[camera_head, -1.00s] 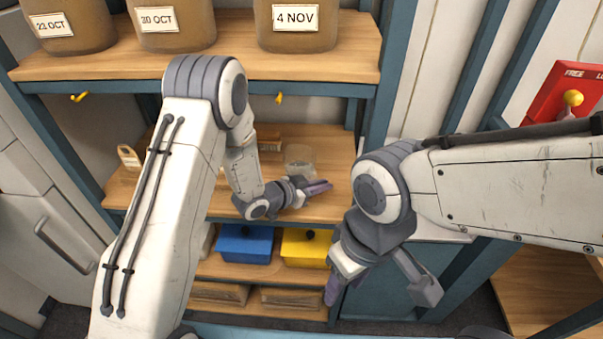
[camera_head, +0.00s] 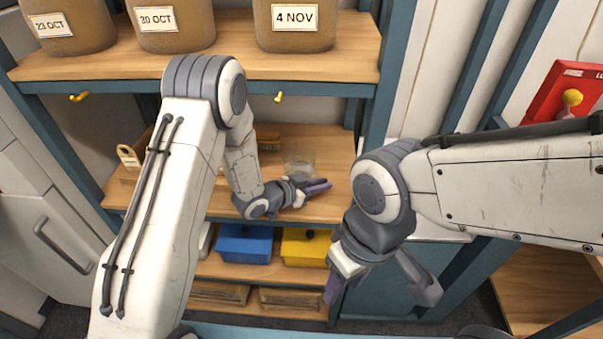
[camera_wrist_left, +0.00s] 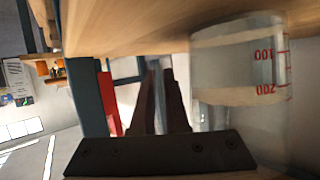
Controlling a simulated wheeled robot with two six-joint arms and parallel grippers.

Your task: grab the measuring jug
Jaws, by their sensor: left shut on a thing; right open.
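The measuring jug (camera_head: 299,160) is clear, with red marks, and stands on the middle shelf. In the left wrist view the jug (camera_wrist_left: 240,95) fills the right side, close beside the fingers. My left gripper (camera_head: 318,187) is at the jug's near side, low by the shelf. My right gripper (camera_head: 378,286) is open and empty, in front of the lower shelves on the right.
A blue box (camera_head: 244,244) and a yellow box (camera_head: 305,247) stand on the shelf below. A brush (camera_head: 268,143) lies behind the jug. Large labelled jars (camera_head: 296,28) stand on the top shelf (camera_head: 200,68). A blue post borders the shelves on the right.

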